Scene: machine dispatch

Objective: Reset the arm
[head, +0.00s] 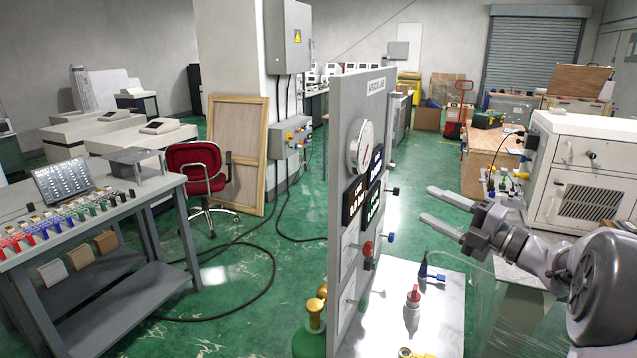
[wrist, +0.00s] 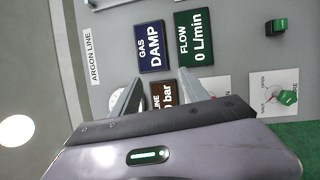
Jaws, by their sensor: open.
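My gripper (head: 428,204) is at the right in the head view, at the end of my arm. Its two fingers are spread apart and point left toward the argon line panel (head: 345,130). Nothing is between them. In the wrist view the fingers (wrist: 158,88) also stand apart, in front of the panel face. That face shows a "GAS DAMP" display (wrist: 150,46), a "FLOW 0 L/min" display (wrist: 195,38) and a partly hidden bar display (wrist: 163,95). I cannot tell how far the fingertips are from the panel.
A white bench top (head: 440,290) with a red-capped item (head: 413,296) lies below my gripper. A white cabinet (head: 585,170) stands behind my arm. A grey workbench (head: 120,215) and a red chair (head: 195,170) are at left. Green floor (head: 245,235) with cables lies between.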

